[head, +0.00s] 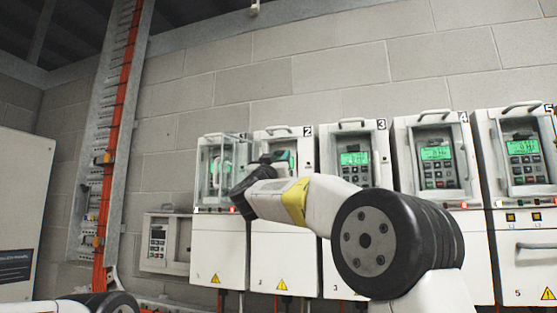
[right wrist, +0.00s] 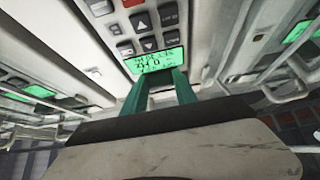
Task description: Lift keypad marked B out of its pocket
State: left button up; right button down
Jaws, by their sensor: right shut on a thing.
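My right gripper (head: 268,165) is at the front of the drive numbered 2, mostly hiding its keypad. In the right wrist view, its two green fingers (right wrist: 161,88) are closed in on the end of a keypad (right wrist: 148,42) with a lit green display and dark buttons. The gripper is shut on this keypad. My left gripper is not in view.
Drives with lit keypads stand in a row, including drive 3 (head: 355,210), drive 4 (head: 440,205) and drive 5 (head: 523,225). Drive 1 (head: 221,252) has a clear cover. A small wall box (head: 183,240) with another keypad is at left, beside a cable ladder (head: 118,110).

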jog(key=shift+w+d, duration=0.15)
jog(key=shift+d+r, duration=0.1)
jog(key=shift+r, duration=1.2)
jog(key=s+a, duration=0.3)
jog(key=s, duration=0.6)
jog(key=shift+s+a, duration=0.2)
jog(key=shift+s, duration=0.1)
dwell(0.4)
